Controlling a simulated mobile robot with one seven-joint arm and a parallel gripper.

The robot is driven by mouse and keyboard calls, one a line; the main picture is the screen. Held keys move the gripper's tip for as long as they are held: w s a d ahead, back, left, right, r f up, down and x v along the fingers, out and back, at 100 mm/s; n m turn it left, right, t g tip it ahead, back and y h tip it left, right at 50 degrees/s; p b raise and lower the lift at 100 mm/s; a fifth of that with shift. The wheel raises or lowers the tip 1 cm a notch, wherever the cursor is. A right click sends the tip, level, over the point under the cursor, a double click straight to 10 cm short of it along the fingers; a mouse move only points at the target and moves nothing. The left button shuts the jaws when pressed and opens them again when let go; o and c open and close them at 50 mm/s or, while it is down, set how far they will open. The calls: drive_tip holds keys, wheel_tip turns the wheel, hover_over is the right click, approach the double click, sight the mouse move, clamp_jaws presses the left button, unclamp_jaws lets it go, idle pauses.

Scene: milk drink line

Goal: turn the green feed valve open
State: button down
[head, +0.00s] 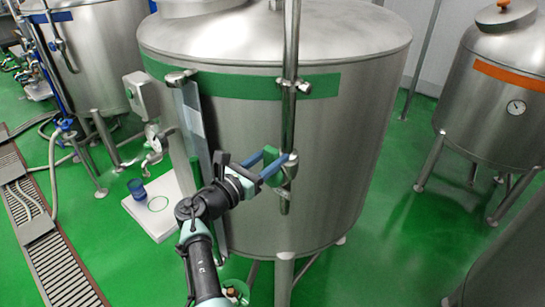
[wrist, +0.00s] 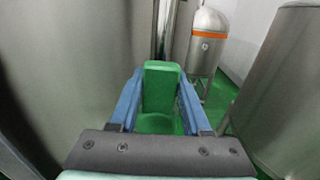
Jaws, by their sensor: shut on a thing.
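The green feed valve's handle (wrist: 162,85) stands between the two blue fingers of my gripper (wrist: 160,100) in the wrist view. In the head view my gripper (head: 277,168) is at the vertical steel pipe (head: 289,100) in front of the large tank, and a bit of the green handle (head: 270,156) shows between the fingers. The gripper is shut on the handle. The metal valve body (head: 284,195) sits low on the pipe, partly behind the fingers. How far the valve is turned cannot be told.
The large steel tank with a green band (head: 240,84) stands right behind the valve. A white platform (head: 165,215) with a blue cup (head: 137,189) is at left. A tank with an orange band (head: 508,75) stands at right. A floor drain grate (head: 60,265) runs at far left.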

idle(0.3)
drive_tip(key=shift+c, duration=1.8)
unclamp_jaws()
drive_tip(key=b+v, duration=0.2)
drive_tip(key=v, duration=1.1)
